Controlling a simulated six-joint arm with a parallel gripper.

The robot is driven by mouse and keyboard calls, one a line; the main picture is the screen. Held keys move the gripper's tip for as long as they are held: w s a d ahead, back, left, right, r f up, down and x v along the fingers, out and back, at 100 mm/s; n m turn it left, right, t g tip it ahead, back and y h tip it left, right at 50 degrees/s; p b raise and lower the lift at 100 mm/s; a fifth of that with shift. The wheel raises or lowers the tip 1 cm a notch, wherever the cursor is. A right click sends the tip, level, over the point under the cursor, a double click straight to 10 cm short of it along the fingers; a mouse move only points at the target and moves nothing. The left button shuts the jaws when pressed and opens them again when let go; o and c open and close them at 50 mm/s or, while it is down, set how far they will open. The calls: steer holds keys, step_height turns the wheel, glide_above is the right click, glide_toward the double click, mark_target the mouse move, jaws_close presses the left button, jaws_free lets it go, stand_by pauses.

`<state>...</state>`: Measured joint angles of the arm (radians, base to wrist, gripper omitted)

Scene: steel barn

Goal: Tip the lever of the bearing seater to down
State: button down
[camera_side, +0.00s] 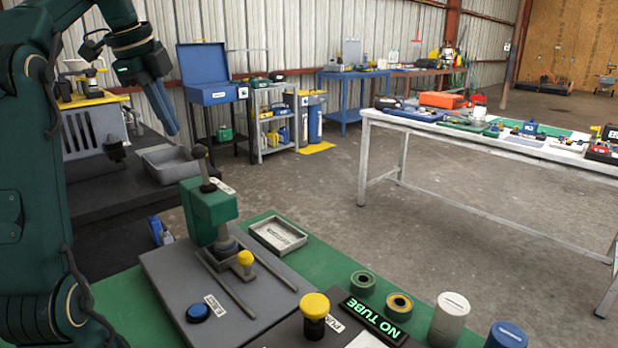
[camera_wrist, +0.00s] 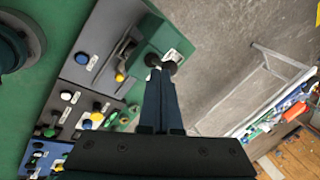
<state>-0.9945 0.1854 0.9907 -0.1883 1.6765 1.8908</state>
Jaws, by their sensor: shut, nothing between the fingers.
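The bearing seater has a green head (camera_side: 208,208) on a grey base plate (camera_side: 180,270). Its lever (camera_side: 205,172) stands up from the head, close to upright, with a black knob (camera_side: 199,151) on top. My gripper (camera_side: 175,132) is shut and empty, pointing down just left of and a little above the knob in the side view, with a small gap. In the wrist view my shut fingertips (camera_wrist: 160,72) reach the dark knob (camera_wrist: 170,67) and partly overlap it; contact cannot be told. The green head (camera_wrist: 156,32) shows beyond it.
A grey bin (camera_side: 170,165) lies behind the seater. Air above the bench is clear.

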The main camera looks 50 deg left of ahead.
steer(key=w+d+r+m+g+y, duration=0.2)
steer(key=d+m+y, duration=0.55)
steer(key=d, duration=0.65)
steer(key=m+h, duration=0.1)
steer(key=m, duration=0.1)
glide_toward(202, 161)
step_height(202, 161, down, 3)
steer(key=d, duration=0.1)
steer(key=a, duration=0.3)
steer(key=shift+w+f, duration=0.15)
steer(key=shift+f, duration=0.25)
steer(key=shift+w+a, duration=0.15)
steer(key=shift+a, duration=0.5)
